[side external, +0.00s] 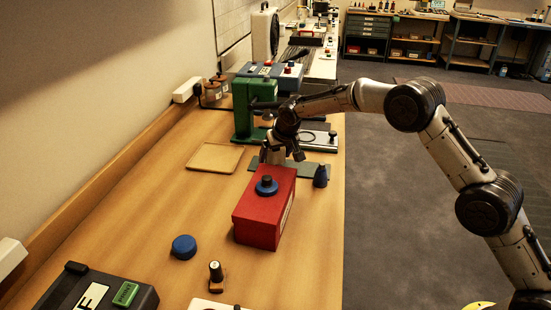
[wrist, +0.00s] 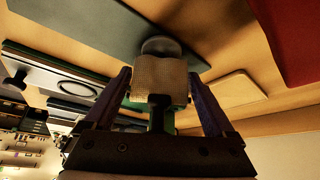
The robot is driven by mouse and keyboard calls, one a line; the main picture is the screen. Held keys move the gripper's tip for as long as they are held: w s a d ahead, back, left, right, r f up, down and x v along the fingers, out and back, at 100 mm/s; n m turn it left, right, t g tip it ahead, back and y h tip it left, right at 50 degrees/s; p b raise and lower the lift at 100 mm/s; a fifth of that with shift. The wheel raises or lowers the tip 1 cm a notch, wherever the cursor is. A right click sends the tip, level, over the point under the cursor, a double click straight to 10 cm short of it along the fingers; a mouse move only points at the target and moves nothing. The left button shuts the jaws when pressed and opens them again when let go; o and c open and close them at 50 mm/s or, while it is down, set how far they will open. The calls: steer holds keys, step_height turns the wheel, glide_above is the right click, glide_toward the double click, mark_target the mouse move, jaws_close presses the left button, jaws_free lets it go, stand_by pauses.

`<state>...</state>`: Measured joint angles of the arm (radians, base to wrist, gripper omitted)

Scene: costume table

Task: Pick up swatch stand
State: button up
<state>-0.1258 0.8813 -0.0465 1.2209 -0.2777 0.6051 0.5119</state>
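The swatch stand, which I take to be the beige woven-looking block (wrist: 158,78) with a round grey part beyond it, sits between the fingers of my gripper (wrist: 160,88) in the wrist view. The fingers are wide apart, one on each side of it. I cannot tell whether both touch it or a small gap remains. In the side view my gripper (side external: 274,150) is low over the table, just behind the red box. A pale part of the stand (side external: 268,155) seems to show there; its lower part is hidden by the box.
The red box (side external: 258,219) with a blue knob stands close in front of my gripper. The front-left table is partly clear.

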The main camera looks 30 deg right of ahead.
steer(key=c, duration=1.2)
steer(key=shift+r, duration=0.1)
jaws_close()
